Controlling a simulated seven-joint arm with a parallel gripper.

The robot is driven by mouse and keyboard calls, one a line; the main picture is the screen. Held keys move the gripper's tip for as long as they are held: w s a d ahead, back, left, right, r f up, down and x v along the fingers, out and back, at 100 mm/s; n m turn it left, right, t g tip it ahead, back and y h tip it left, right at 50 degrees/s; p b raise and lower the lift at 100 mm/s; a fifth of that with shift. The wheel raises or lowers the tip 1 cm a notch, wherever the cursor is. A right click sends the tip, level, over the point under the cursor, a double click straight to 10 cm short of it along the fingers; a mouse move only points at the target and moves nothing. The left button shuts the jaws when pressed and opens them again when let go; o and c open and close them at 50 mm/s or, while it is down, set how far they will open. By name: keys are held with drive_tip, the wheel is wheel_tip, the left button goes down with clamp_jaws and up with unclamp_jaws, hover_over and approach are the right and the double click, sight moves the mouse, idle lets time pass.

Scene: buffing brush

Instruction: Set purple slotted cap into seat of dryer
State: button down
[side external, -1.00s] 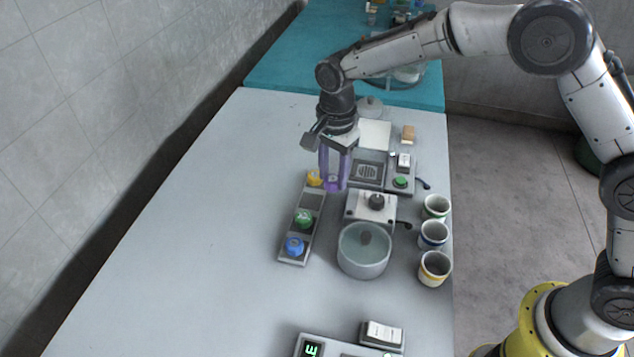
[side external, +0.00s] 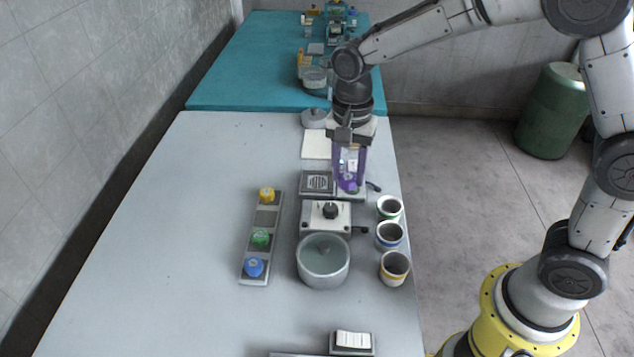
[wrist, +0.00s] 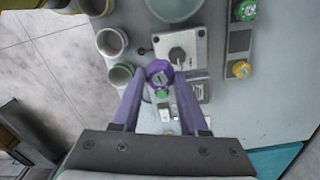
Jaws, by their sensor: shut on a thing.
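My gripper (side external: 349,180) has purple fingers and is shut on the purple slotted cap (wrist: 159,71), which shows between the fingertips in the wrist view. In the side view the cap is mostly lost against the fingers. A green round part (wrist: 162,93) shows just beside the cap in the wrist view. The fingers hide much of the unit's right part. I cannot tell which spot is the seat, or whether the cap touches it.
A rack (side external: 266,218) holds yellow (side external: 266,194), green (side external: 260,238) and blue (side external: 254,266) caps, with one empty slot. A knobbed box (side external: 316,222) and a lidded pot (side external: 323,268) stand in front of the unit. Three cups (side external: 388,235) line the right edge. The table's left is clear.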

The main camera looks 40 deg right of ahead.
drive_tip(key=d+m, duration=0.1)
drive_tip(key=d, duration=0.4)
hover_over(318, 182)
drive_tip(key=f, duration=0.5)
drive_tip(key=s+f, duration=0.1)
drive_tip(key=f, duration=0.2)
drive_tip(key=shift+w+f, duration=0.6)
drive_tip(key=shift+f, duration=0.05)
drive_tip(key=shift+s+f, duration=0.1)
drive_tip(key=shift+f, duration=1.3)
drive_tip(key=shift+f, duration=0.15)
drive_tip(key=shift+c, duration=2.2)
unclamp_jaws()
